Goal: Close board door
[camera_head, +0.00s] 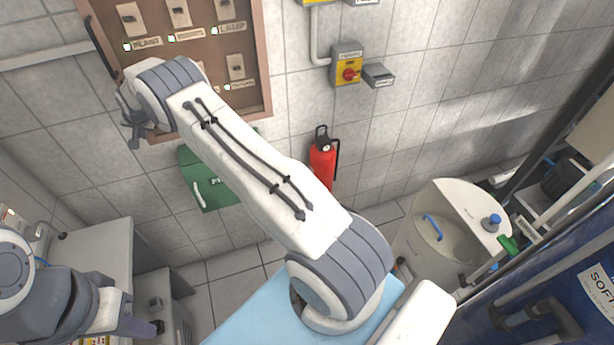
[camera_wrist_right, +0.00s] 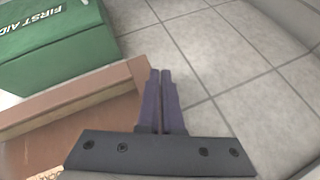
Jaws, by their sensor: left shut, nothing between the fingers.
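The brown board (camera_head: 203,52) hangs on the tiled wall at the upper left of the head view. Its face shows several labelled switches, and a dark handle (camera_head: 101,47) is at its left edge. I cannot tell how the door stands. My right arm reaches across, and my right gripper (camera_head: 134,128) is at the board's lower left corner. In the right wrist view its fingers (camera_wrist_right: 161,78) are together and empty, beside the board's wooden edge (camera_wrist_right: 75,95); contact is unclear. My left gripper (camera_head: 153,328) is shut and empty at the lower left, away from the board.
A green first aid box (camera_head: 207,182) is below the board and also shows in the right wrist view (camera_wrist_right: 58,45). A red extinguisher (camera_head: 322,160) and a switch box (camera_head: 347,66) are on the wall to the right. Grey cabinets (camera_head: 95,250) stand at left, an open tank (camera_head: 447,235) at right.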

